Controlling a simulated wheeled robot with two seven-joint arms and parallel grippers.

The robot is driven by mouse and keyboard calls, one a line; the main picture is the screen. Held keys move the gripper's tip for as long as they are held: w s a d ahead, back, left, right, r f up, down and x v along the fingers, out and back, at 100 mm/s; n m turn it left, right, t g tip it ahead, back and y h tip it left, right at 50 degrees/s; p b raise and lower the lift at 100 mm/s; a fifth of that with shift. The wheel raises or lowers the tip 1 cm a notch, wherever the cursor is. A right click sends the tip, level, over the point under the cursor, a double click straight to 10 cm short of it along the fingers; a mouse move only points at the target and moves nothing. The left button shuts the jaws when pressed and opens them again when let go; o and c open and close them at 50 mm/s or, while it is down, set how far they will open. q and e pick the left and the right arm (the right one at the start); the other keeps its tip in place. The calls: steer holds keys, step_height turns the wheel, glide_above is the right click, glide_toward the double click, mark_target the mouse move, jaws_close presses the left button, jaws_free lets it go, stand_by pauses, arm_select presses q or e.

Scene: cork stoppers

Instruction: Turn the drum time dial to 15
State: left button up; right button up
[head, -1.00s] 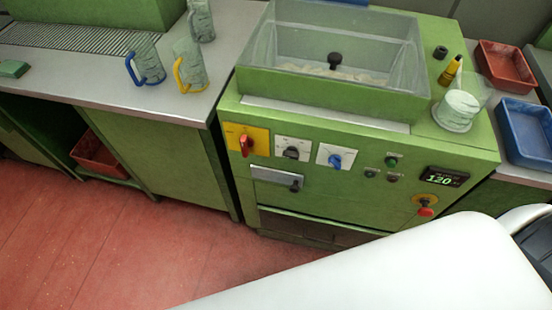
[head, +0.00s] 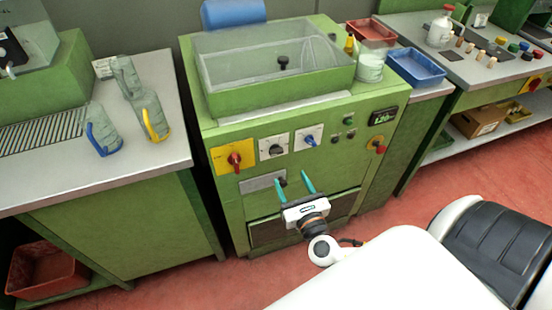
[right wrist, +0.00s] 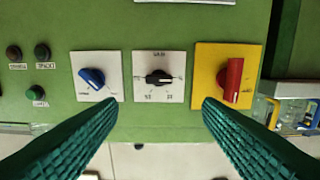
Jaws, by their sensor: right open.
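The green machine (head: 225,125) carries a row of controls on its front. A black knob on a white plate (head: 273,148) sits between a red switch on a yellow plate (head: 235,159) and a blue knob (head: 310,140). In the right wrist view the black knob (right wrist: 158,77) has small marks around it, too blurred to read surely. Its pointer lies roughly level in that picture. My right gripper (head: 292,180) is open and empty, below the knobs in the head view. In the right wrist view its fingers (right wrist: 160,108) spread either side of the black knob, apart from it. My left gripper is out of view.
A drawer-like handle plate (head: 262,182) lies below the knobs. A bench with jugs (head: 152,113) stands at left. Red floor is clear in front.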

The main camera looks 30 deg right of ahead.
mark_target(277, 153)
steer(key=p+x, duration=0.1)
steer(key=x, duration=1)
steer(key=shift+d+f, duration=0.1)
steer(key=shift+d, duration=0.1)
steer(key=shift+c, duration=0.2)
steer(key=c, duration=1)
steer(key=shift+o, duration=0.2)
